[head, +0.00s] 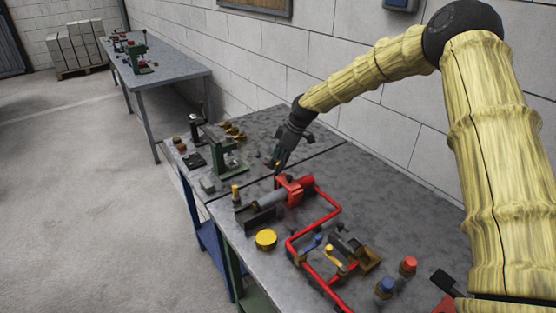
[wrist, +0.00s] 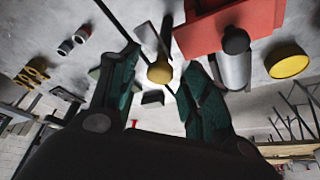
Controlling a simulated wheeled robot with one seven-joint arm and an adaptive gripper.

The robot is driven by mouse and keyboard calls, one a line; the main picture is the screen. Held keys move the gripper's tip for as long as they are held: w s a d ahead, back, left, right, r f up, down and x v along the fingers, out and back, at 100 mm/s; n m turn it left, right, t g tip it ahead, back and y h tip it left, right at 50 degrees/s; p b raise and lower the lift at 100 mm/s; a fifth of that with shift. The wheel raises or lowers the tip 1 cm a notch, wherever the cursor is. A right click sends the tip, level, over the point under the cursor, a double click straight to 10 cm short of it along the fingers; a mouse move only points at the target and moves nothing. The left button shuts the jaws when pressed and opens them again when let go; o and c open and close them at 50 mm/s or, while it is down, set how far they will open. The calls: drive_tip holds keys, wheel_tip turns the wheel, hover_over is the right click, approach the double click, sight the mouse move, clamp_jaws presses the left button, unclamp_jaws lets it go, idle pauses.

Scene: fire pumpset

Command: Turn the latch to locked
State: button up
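My gripper (head: 280,160) points down over the workbench, just behind the red pump block (head: 297,187). In the wrist view my gripper (wrist: 160,66) has its two dark green fingers spread apart. A brass knob (wrist: 160,72) on a dark stem shows between the fingertips, with gaps on both sides. I cannot tell whether it is the latch, and no locked or unlocked marking is readable. The red block (wrist: 230,22) and its grey cylinder (wrist: 234,68) lie to the right of the fingers in the wrist view.
Red piping (head: 336,207) runs along the bench toward a yellow-handled valve (head: 336,258). A yellow round cap (head: 265,238) lies at the front edge. A green press-like fixture (head: 224,150) stands left of my gripper. Blue (head: 386,287) and red (head: 408,265) knobs are at lower right.

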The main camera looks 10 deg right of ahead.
drive_tip(key=c, duration=1)
drive_tip(key=shift+o, duration=0.2)
drive_tip(key=shift+m, duration=0.4)
drive_tip(key=m+t+b, duration=0.1)
drive_tip(key=m, duration=0.2)
drive_tip(key=shift+s+a+h, duration=0.1)
drive_tip(key=shift+s+h, duration=0.05)
drive_tip(key=shift+h, duration=0.25)
drive_tip(key=m+t+h, duration=0.1)
drive_tip(key=m, duration=0.3)
drive_tip(key=shift+a+r+b, duration=0.1)
drive_tip(key=shift+b, duration=0.3)
drive_tip(key=m+h, duration=0.1)
drive_tip(key=m, duration=0.2)
drive_tip(key=m+h, duration=0.1)
drive_tip(key=m, duration=0.1)
drive_tip(key=shift+a+m+t, duration=0.2)
drive_tip(key=shift+m+t, duration=0.2)
drive_tip(key=m+h, duration=0.1)
drive_tip(key=m, duration=0.3)
drive_tip(key=shift+a+r+h, duration=0.1)
drive_tip(key=shift+r+h, duration=0.05)
drive_tip(key=shift+h, duration=0.25)
drive_tip(key=shift+m, duration=0.3)
